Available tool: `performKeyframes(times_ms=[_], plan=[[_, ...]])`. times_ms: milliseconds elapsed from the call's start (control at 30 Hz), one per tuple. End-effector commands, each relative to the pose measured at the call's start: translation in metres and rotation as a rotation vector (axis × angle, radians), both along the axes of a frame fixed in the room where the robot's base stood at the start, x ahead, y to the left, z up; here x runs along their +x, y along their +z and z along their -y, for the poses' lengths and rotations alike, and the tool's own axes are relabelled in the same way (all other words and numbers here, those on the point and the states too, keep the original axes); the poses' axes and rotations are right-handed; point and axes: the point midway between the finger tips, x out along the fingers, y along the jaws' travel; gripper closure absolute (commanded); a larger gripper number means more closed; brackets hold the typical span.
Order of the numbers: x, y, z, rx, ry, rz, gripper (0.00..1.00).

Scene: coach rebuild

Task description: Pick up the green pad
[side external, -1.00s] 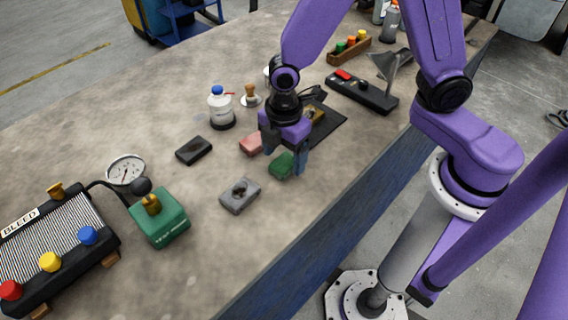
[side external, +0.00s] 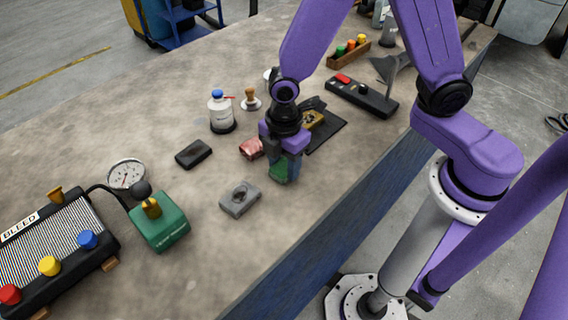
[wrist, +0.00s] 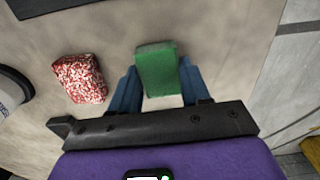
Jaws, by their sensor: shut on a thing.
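The green pad (side external: 279,173) is a small block between the fingers of my gripper (side external: 285,172), at the near side of the worktop. In the wrist view the green pad (wrist: 157,70) fills the gap between the blue fingers of my gripper (wrist: 158,84). My gripper is shut on it. In the side view the fingers hide part of the pad. I cannot tell whether the pad touches the table.
A red speckled pad (side external: 251,148) lies just left of my gripper; it also shows in the wrist view (wrist: 80,78). A grey pad (side external: 240,199) and a black pad (side external: 194,154) lie further left. A white bottle (side external: 221,112) stands behind.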

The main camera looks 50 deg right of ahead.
Motion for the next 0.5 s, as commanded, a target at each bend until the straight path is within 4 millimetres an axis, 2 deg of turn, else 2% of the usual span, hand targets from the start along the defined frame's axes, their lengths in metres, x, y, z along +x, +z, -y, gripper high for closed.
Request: performKeyframes(times_ms=[167,367,500], plan=[[0.001,0.008,-0.001,0.003,0.0,0.003,0.82],[0.001,0.032,-0.001,0.004,0.0,0.004,0.82],[-0.014,0.051,0.007,0.004,0.002,0.005,0.82]])
